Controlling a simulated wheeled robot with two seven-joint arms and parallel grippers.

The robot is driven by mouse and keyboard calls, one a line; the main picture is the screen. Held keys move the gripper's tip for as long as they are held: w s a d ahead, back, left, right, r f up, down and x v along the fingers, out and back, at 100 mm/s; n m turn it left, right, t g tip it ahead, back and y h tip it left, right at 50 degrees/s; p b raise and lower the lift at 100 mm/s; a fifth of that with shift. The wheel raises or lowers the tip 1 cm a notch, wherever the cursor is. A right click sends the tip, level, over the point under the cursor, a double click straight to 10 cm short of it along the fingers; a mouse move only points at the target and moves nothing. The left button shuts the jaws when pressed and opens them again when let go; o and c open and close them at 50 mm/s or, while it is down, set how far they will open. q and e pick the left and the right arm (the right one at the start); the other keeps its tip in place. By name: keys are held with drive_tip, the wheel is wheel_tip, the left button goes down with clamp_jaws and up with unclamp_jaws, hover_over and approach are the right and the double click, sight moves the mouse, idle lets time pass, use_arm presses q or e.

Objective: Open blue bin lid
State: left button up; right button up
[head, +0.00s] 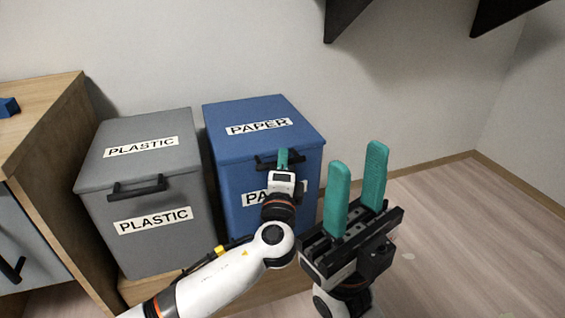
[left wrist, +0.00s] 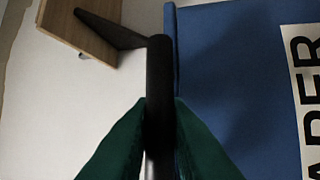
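The blue bin (head: 232,185) is labelled PAPER, and its blue lid (head: 245,107) lies closed on top. A black handle (head: 264,164) sits on the lid's front edge; in the left wrist view the handle (left wrist: 159,80) runs between the two green fingers. My left gripper (head: 283,158) is at the right part of this handle, its fingers touching both sides of the bar. The arm hides part of the bin's front label. My right gripper (head: 358,156) is open and empty, fingers pointing up, to the right of the bin.
A grey bin (head: 145,200) labelled PLASTIC, with a closed lid, stands left of the blue bin. A wooden cabinet (head: 45,120) is at the far left. Dark shelves (head: 343,15) hang on the wall above. The floor (head: 470,230) on the right is clear.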

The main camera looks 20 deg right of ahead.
use_arm(q)
clamp_jaws()
